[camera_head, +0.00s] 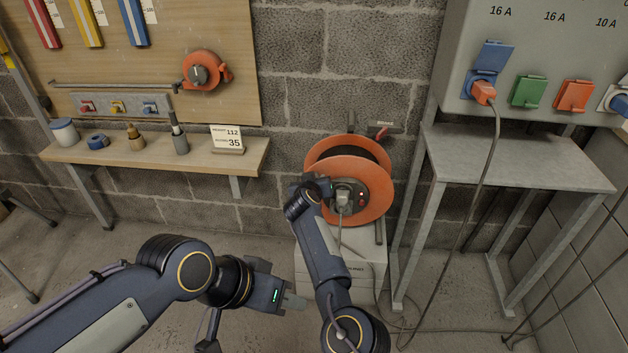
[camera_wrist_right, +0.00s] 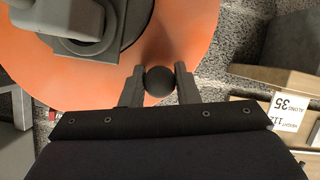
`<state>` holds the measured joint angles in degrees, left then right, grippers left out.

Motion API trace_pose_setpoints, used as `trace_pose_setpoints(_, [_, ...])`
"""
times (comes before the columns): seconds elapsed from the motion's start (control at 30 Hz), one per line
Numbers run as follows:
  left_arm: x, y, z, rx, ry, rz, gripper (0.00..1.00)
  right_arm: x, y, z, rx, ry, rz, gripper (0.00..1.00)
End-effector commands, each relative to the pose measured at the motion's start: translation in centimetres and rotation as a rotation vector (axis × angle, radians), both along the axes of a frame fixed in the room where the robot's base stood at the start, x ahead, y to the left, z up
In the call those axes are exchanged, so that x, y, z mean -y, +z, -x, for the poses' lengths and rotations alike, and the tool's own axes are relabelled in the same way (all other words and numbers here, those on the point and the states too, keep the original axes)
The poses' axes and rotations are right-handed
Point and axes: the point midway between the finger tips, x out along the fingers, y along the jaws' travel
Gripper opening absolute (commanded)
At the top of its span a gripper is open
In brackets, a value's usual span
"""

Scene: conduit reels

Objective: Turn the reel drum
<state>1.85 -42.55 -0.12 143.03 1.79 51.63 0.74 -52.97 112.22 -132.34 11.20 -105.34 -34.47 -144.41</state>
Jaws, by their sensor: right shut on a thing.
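The orange reel drum (camera_head: 372,165) stands upright on a light grey box against the block wall. Its grey hub carries a plug and red lights and faces me. In the right wrist view the orange disc (camera_wrist_right: 205,30) fills the upper left. My right gripper (camera_wrist_right: 160,72) has its two fingers on either side of a round black knob (camera_wrist_right: 159,82) in front of the disc. In the head view the right arm covers the drum's left edge and hides this grip. My left gripper (camera_head: 293,301) hangs low, left of the box and apart from the reel; its finger gap is unclear.
A grey cable (camera_head: 487,150) runs from an orange plug in the socket cabinet (camera_head: 540,50) to the floor. A metal table (camera_head: 520,160) stands right of the reel. A wooden shelf (camera_head: 120,155) with small items and a number card is at left.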

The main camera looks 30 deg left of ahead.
Motion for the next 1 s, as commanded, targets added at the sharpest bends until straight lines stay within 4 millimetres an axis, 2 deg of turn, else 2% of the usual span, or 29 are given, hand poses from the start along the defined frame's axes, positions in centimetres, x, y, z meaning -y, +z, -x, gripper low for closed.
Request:
trace_pose_setpoints(0.37, [0.00, -0.01, 0.00, 0.000, 0.000, 0.000, 0.36, 0.49, 0.12, -0.48, 0.006, -0.009, 0.004, 0.00])
trace_pose_setpoints(0.4, [0.00, -0.01, 0.00, 0.000, 0.000, 0.000, 0.36, 0.51, 0.13, -0.48, 0.006, -0.009, 0.004, 0.33])
trace_pose_setpoints(0.53, [0.00, -0.01, 0.00, 0.000, 0.000, 0.000, 0.36, 0.41, 0.09, -0.38, 0.004, -0.007, 0.004, 0.49])
trace_pose_setpoints(0.83, [-0.01, 0.09, 0.00, 0.000, 0.000, 0.000, 0.36, 0.20, 0.13, -0.19, 0.003, -0.004, 0.003, 0.49])
trace_pose_setpoints(1.0, [0.00, 0.93, 0.00, 0.000, 0.000, 0.000, 0.36, 0.29, 0.80, -0.24, 0.003, -0.005, 0.003, 0.49])
